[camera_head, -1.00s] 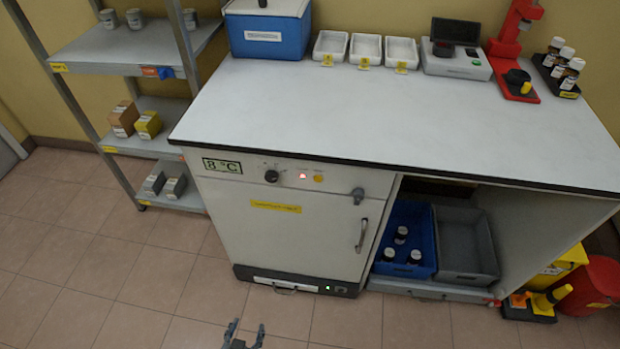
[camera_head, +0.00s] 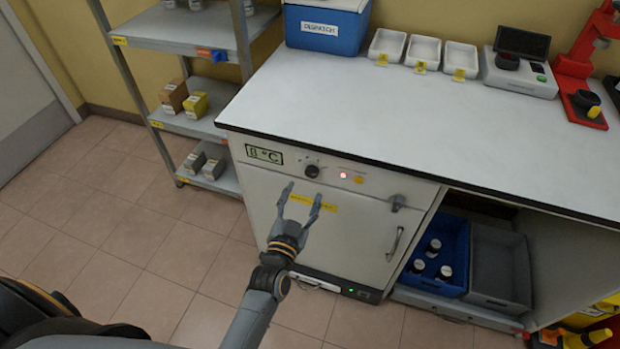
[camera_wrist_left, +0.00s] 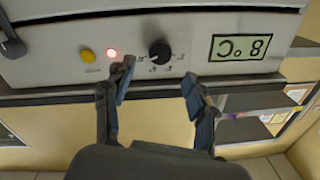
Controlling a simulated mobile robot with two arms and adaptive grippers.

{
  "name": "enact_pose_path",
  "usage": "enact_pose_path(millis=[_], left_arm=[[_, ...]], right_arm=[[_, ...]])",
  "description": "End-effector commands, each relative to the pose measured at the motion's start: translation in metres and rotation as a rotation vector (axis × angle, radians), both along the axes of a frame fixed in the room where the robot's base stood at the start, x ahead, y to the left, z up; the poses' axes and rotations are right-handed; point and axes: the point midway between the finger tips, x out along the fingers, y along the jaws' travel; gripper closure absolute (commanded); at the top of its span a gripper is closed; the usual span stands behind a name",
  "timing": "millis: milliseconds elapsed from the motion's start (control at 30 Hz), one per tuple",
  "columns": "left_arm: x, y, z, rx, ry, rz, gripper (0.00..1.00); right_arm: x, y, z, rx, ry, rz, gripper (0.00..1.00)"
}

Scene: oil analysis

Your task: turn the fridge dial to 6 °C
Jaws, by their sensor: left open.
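The fridge (camera_head: 345,240) is a white cabinet under the bench. Its black dial (camera_head: 312,171) sits on the top panel, right of the display (camera_head: 264,155), which reads 8 °C. In the left wrist view, turned upside down, the dial (camera_wrist_left: 159,50) shows beyond the fingers, and the display (camera_wrist_left: 240,47) reads 8 °C. My left gripper (camera_head: 301,193) is open and empty, just below the dial in the head view. In the left wrist view its fingertips (camera_wrist_left: 158,72) are spread to either side of the dial, apart from it. My right gripper is not in view.
A lit red lamp (camera_head: 343,175) and a yellow button (camera_head: 359,180) sit right of the dial. A grey latch (camera_head: 398,202) and door handle (camera_head: 394,244) are further right. The bench edge overhangs the panel. A shelf rack (camera_head: 185,125) stands at left.

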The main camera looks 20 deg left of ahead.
Motion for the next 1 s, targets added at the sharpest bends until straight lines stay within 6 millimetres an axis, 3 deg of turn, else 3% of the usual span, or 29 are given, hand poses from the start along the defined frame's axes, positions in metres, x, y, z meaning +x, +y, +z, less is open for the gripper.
enact_pose_path(millis=[100,300,733,1000], left_arm=[[0.025,0.001,0.001,0.0,-0.002,0.0,0.44],[0.05,0.001,0.0,0.0,0.0,0.0,0.44],[0.06,0.001,0.0,0.0,0.001,0.0,0.44],[0.059,0.001,0.0,0.0,0.001,0.0,0.96]], right_arm=[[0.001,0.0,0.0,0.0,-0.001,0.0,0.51],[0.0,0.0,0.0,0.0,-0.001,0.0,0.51],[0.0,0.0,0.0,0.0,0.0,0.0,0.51],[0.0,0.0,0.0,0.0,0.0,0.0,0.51]])
